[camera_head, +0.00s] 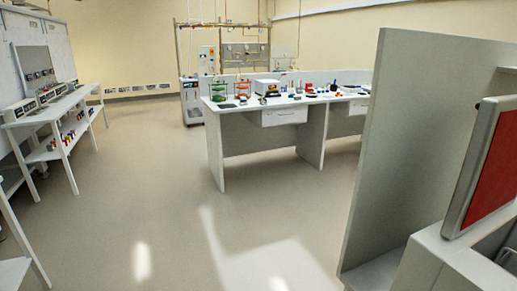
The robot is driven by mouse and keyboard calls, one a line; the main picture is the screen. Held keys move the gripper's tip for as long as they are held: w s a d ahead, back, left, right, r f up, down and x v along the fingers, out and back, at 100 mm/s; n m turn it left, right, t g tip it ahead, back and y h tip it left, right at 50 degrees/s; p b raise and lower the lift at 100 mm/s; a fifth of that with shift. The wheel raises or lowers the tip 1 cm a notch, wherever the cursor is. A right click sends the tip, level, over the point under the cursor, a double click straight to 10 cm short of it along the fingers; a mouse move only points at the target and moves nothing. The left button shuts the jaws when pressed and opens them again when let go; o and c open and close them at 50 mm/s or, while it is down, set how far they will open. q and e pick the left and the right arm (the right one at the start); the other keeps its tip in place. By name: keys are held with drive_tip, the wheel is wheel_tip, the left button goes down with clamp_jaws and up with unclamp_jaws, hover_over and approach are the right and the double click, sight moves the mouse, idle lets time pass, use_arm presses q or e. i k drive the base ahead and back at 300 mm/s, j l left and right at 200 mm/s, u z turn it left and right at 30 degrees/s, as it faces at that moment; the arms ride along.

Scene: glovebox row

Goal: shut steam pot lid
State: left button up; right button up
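No steam pot can be made out with certainty. At the right edge, a pale box (436,262) has an opening in its top. A thick panel with a red face and grey rim (488,170) stands steeply tilted above it, like a raised lid; I cannot tell whether this is the steam pot and its lid. The right parts of both are cut off by the picture edge. Neither of my grippers is in view.
A tall grey partition (395,150) stands left of the box. A white bench (245,117) with bottles, racks and small instruments stands mid-room. White shelving with instruments (55,115) lines the left side. The floor (170,200) between them is clear.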

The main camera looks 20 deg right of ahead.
sight(486, 184)
drive_tip(key=i+z, duration=0.25)
drive_tip(key=z, duration=0.15)
drive_tip(key=i+j+z, duration=0.15)
drive_tip(key=z, duration=0.25)
drive_tip(key=i+j+z, duration=0.2)
drive_tip(key=z, duration=0.2)
drive_tip(key=i+j+z, duration=0.1)
drive_tip(key=z, duration=0.3)
drive_tip(key=i+j+z, duration=0.25)
drive_tip(key=z, duration=0.15)
drive_tip(key=i+j+z, duration=0.15)
drive_tip(key=z, duration=0.25)
drive_tip(key=i+j+z, duration=0.2)
drive_tip(key=j+z, duration=0.2)
drive_tip(key=i+j+z, duration=0.15)
drive_tip(key=j+z, duration=0.15)
drive_tip(key=z, duration=0.15)
